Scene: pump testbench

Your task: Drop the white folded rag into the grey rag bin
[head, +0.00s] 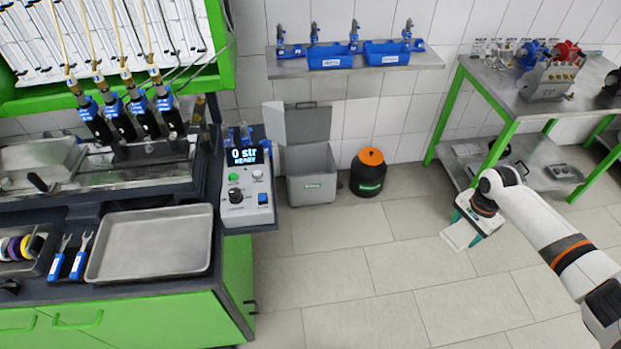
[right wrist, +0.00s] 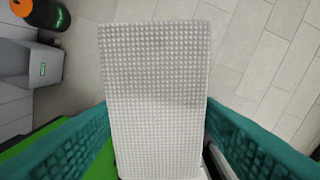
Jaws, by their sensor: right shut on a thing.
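The white folded rag (head: 460,235) is a flat, dimpled rectangle held in my right gripper (head: 470,224). In the right wrist view the rag (right wrist: 152,85) fills the middle, between the teal fingers. The gripper and rag are over open floor, clear of the bin. The grey rag bin (head: 312,186) stands on the floor against the wall, left of the gripper, with its grey lid raised at the back. The bin (right wrist: 36,65) also shows at the left edge of the right wrist view. Its inside is mostly hidden. My left gripper is not in view.
A black bin with an orange lid (head: 369,172) stands right of the grey bin. The green-framed bench with a metal tray (head: 152,244) and control box (head: 247,195) is at left. A wall shelf (head: 340,67) hangs above the bins. A green-legged table (head: 505,95) stands at right.

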